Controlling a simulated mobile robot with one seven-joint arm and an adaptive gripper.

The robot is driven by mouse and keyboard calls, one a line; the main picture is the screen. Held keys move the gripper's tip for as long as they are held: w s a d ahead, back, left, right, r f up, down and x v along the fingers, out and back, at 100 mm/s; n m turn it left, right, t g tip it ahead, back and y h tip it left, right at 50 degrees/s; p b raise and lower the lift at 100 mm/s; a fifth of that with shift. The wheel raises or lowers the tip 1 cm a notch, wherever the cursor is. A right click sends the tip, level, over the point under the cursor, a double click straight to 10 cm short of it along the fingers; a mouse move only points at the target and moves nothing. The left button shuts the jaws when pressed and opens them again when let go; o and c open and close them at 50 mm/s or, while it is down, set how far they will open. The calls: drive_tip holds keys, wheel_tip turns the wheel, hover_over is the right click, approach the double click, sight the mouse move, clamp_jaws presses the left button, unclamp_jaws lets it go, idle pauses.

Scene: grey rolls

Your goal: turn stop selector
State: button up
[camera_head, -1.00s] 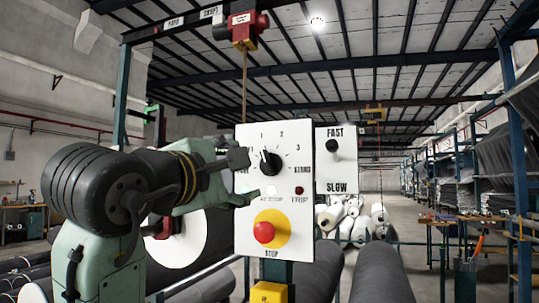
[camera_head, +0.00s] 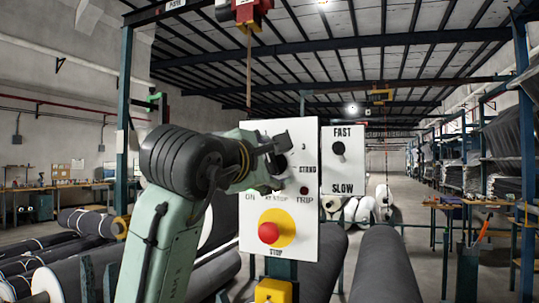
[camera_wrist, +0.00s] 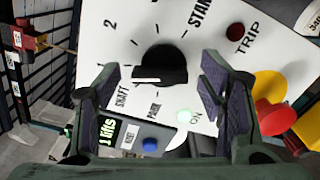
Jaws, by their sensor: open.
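The stop selector is a black rotary knob (camera_wrist: 162,66) on a white panel (camera_head: 250,215), with marks such as 1, 2, STAND and SHAFT around it. In the wrist view its bar lies nearly level, with a white line at its left end, near 1 and SHAFT. My gripper (camera_wrist: 155,88) is open, its fingers to either side of the knob's lower front. I cannot tell if they touch it. In the head view my gripper (camera_head: 277,148) is in front of the panel's upper part and hides much of the knob (camera_head: 280,163).
Below the knob is a red stop button (camera_head: 268,233) on a yellow disc. A red TRIP lamp (camera_wrist: 235,31) and a lit ON lamp (camera_wrist: 185,117) are near it. A FAST/SLOW panel (camera_head: 342,175) adjoins on the right. Large dark rolls (camera_head: 383,265) lie below.

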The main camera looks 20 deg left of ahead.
drive_tip(key=shift+w, duration=0.15)
drive_tip(key=shift+c, duration=0.3)
drive_tip(key=c, duration=1.1)
